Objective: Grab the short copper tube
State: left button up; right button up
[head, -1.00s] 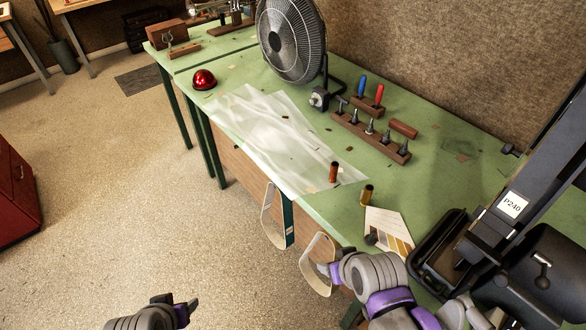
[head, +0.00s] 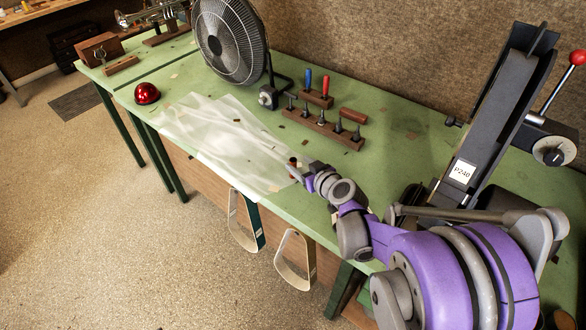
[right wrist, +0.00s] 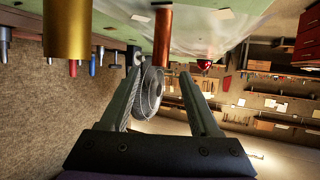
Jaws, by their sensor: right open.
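The short copper tube (right wrist: 162,35) appears in the upside-down right wrist view, upright on the green bench. It lines up between the fingertips of my open right gripper (right wrist: 161,70), and I cannot tell whether they touch it. In the head view, only a small part of the copper tube (head: 292,161) shows beside my right gripper (head: 296,172), at the bench's front edge. A wider brass tube (right wrist: 66,25) stands close to the camera at the left of the wrist view. My right arm hides it in the head view. My left gripper is out of view.
Behind are a clear sheet (head: 220,140), a fan (head: 230,42), a red dome (head: 147,93) and a wooden tool rack (head: 325,128). A machine marked P240 (head: 487,130) stands right. Two strap loops (head: 294,260) hang from the front edge.

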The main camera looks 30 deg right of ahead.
aim_at(292, 161)
jog(key=x, duration=0.3)
jog(key=shift+f, duration=0.15)
jog(key=shift+f+x, duration=0.2)
jog(key=shift+x, duration=1.15)
jog(key=shift+f+x, duration=0.15)
jog(key=shift+x, duration=1.2)
jog(key=shift+s, duration=0.2)
grip_shut()
